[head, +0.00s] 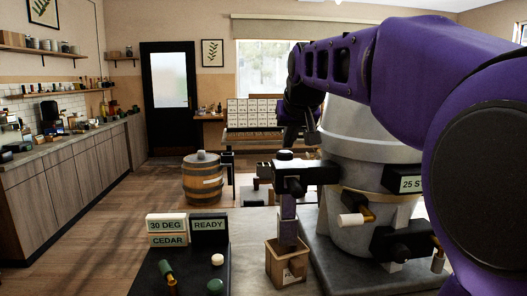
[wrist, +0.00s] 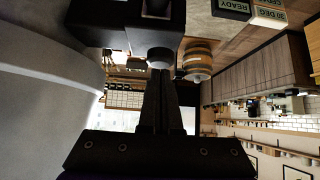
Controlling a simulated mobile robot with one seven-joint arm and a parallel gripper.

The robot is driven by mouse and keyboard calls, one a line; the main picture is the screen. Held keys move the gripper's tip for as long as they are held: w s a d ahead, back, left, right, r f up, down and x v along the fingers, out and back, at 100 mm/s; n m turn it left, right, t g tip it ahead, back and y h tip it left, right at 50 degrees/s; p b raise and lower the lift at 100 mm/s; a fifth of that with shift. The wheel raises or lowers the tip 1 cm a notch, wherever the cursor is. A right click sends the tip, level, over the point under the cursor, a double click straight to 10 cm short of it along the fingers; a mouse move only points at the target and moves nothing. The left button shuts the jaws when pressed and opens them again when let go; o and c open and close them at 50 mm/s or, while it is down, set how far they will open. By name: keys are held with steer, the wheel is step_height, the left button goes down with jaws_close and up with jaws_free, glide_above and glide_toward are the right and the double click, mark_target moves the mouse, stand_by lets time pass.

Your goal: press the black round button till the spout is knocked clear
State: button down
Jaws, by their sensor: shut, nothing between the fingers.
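The black round button (head: 286,155) sits on top of a black block (head: 312,173) at the left side of a large pale grey bin (head: 355,150). In the wrist view, which is upside down, the button (wrist: 160,57) lies straight ahead of my gripper (wrist: 159,73). My fingers are shut and empty, and their tips overlap the button's edge there; I cannot tell whether they touch it. In the head view my gripper is dark and partly hidden above the block. A narrow purplish-grey length, perhaps the spout or its flow (head: 288,215), runs from under the block down to a carton (head: 287,265).
The bin fills the left of the wrist view, close to my fingers. A second black block (head: 402,241) and a white-tipped peg (head: 354,220) stick out of the bin. Signs reading READY (head: 208,224) and CEDAR stand on a black stand at left. A barrel (head: 202,180) stands behind.

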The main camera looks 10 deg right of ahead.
mark_target(286, 159)
steer(key=shift+f, duration=0.1)
stand_by(0.3)
steer(key=shift+f+b, duration=1.25)
steer(key=shift+f, duration=0.2)
steer(key=shift+r+p, duration=1.05)
steer(key=shift+r, duration=0.15)
steer(key=shift+f+b, duration=1.05)
steer(key=shift+f, duration=0.2)
steer(key=shift+r, duration=0.2)
steer(key=shift+r+p, duration=1.05)
steer(key=shift+p, duration=0.05)
